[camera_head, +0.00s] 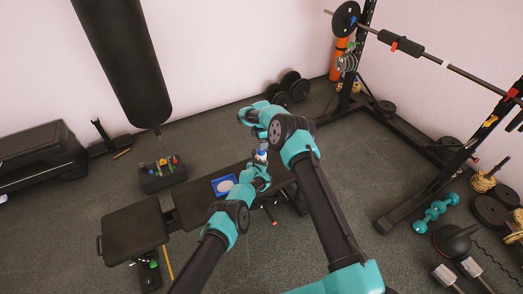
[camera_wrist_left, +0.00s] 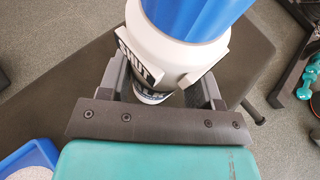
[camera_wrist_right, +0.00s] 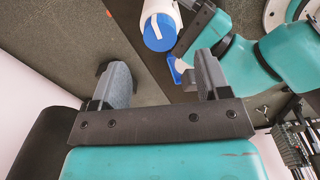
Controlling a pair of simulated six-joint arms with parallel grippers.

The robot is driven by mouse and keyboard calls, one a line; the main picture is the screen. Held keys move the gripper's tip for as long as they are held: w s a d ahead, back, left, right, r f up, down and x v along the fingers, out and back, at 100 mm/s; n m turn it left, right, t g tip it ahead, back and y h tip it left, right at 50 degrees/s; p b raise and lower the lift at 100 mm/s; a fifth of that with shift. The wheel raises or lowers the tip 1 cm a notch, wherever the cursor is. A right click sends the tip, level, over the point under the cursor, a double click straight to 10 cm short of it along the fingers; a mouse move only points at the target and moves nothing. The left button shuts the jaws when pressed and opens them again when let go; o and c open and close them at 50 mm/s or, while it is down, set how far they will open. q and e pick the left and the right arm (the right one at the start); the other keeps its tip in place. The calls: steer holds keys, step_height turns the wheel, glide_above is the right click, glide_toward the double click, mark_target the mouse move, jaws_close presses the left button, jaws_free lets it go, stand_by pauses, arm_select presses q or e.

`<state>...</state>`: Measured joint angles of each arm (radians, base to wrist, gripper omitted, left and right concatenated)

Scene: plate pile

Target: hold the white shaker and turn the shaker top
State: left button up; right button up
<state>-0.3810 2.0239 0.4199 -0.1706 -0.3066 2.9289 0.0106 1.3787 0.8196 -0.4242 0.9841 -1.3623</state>
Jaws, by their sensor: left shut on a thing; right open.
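The white shaker (camera_wrist_left: 172,55) with a blue top (camera_wrist_left: 195,15) is between the fingers of my left gripper (camera_wrist_left: 165,75), which is shut on its body. The top faces the camera in the left wrist view and is cut off by the frame edge. In the head view the shaker (camera_head: 261,155) is small, above the bench. My right gripper (camera_wrist_right: 160,80) is open and empty. In the right wrist view the shaker's blue top (camera_wrist_right: 159,32) lies beyond and above its fingers, apart from them, with a pale strip across it.
A dark bench (camera_head: 132,229) lies below the arms. A blue tray with a white disc (camera_head: 224,185) rests on it beside the left gripper. A black caddy (camera_head: 163,176) stands on the floor at left. A punching bag (camera_head: 122,60) hangs at upper left; a barbell rack (camera_head: 440,172) stands at right.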

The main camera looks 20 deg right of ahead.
step_height(320, 180, down, 7)
steer(key=shift+r, duration=0.2)
steer(key=shift+c, duration=0.2)
